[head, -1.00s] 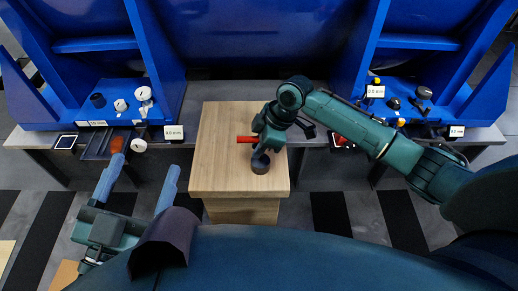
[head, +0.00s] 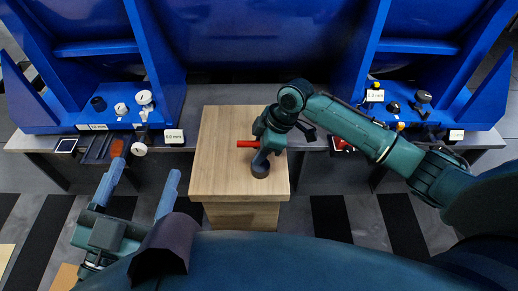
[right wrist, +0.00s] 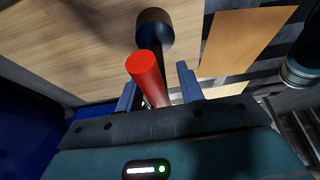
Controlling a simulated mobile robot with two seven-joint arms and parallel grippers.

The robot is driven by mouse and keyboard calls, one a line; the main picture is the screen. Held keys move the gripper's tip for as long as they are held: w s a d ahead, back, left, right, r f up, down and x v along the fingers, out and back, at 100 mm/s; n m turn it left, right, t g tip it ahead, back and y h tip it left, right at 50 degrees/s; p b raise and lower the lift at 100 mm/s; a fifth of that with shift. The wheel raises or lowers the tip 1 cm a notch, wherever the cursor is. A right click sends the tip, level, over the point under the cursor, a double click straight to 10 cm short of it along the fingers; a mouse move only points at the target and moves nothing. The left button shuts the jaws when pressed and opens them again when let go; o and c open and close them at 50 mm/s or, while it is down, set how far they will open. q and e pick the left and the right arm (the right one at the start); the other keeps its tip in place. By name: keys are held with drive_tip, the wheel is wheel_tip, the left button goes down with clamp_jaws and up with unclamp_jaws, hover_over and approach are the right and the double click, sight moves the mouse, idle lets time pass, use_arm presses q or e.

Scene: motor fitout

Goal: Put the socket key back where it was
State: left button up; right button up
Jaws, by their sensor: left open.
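The socket key, a tool with a red handle (head: 247,144), is over the wooden block (head: 215,165) on its far half. My right gripper (head: 264,152) is at the handle. In the right wrist view the red handle (right wrist: 148,75) lies between the two spread fingers, with a gap on its right side. My left gripper (head: 145,177) is open and empty at the left, in front of the bench.
A bench (head: 190,155) runs behind the block. On its left are labelled blue fixtures (head: 75,115) with dark and white round parts, and a tray (head: 95,148) near an orange-brown handle (head: 117,148). Similar parts stand right. The block's left half is clear.

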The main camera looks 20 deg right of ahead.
drive_tip(key=p+v, duration=0.4)
drive_tip(key=v, duration=0.6)
drive_tip(key=shift+r, duration=0.2)
drive_tip(key=shift+d+r, duration=0.25)
drive_tip(key=shift+r, duration=0.2)
drive_tip(key=s+a+f+m+t+y, duration=0.35)
drive_tip(key=a+t, duration=0.25)
drive_tip(key=a, duration=0.4)
use_arm(q)
drive_tip(key=shift+s+a+m+y, duration=0.1)
drive_tip(key=shift+a+m+y, duration=0.3)
drive_tip(key=shift+y, duration=0.1)
use_arm(e)
drive_tip(key=s+d+r+m+t, duration=0.1)
drive_tip(key=s+r+m+t, duration=0.3)
drive_tip(key=s+r+t, duration=0.6)
wheel_tip(320, 180, up, 4)
drive_tip(key=shift+s+d+f+y, duration=0.25)
drive_tip(key=shift+s+d+y, duration=0.1)
drive_tip(key=shift+s, duration=0.6)
